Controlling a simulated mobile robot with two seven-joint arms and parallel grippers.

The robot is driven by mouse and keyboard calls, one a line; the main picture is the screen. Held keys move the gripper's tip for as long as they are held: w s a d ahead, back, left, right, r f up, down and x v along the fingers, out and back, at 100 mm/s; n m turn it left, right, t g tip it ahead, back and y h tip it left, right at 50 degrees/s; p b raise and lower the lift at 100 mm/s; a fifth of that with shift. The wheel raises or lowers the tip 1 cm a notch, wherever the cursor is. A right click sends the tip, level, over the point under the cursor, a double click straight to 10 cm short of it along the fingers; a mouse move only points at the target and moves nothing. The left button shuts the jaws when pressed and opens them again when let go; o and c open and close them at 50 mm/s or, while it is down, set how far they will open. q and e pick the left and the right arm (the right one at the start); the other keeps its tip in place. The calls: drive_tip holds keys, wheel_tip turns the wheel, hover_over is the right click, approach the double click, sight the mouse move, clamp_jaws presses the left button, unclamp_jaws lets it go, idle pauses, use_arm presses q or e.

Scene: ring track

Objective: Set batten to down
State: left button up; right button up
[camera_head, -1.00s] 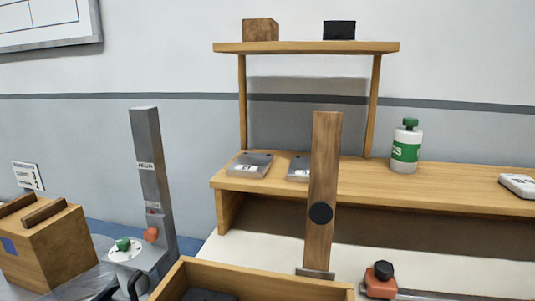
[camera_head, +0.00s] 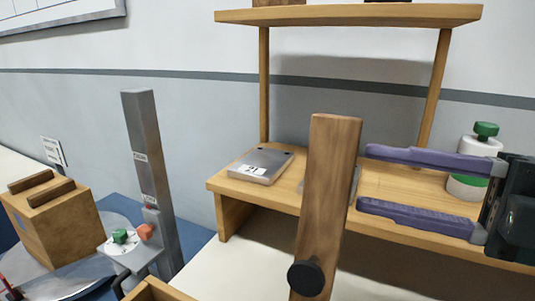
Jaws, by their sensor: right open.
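The batten, a brown wooden plank (camera_head: 328,200), stands nearly upright in the middle of the head view, leaning slightly right at its top. A round black knob (camera_head: 306,278) sits on its lower front face, and its foot is cut off by the frame's bottom edge. My right gripper (camera_head: 364,178) comes in from the right with two purple fingers spread apart. The fingers point left toward the batten's right side, with the space between them empty. Whether a fingertip touches the batten cannot be told. My left gripper is not in view.
A wooden bench (camera_head: 275,188) with an upper shelf (camera_head: 350,15) stands behind, holding a grey metal plate (camera_head: 260,165). A white bottle with a green cap (camera_head: 486,130) is partly hidden by my right gripper. A grey post (camera_head: 148,155) and wooden box (camera_head: 55,228) stand left.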

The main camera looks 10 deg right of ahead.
drive_tip(key=p+x, duration=0.1)
drive_tip(key=x, duration=0.7)
drive_tip(key=shift+w+a, duration=0.2)
drive_tip(key=shift+a, duration=0.05)
clamp_jaws()
idle(1.0)
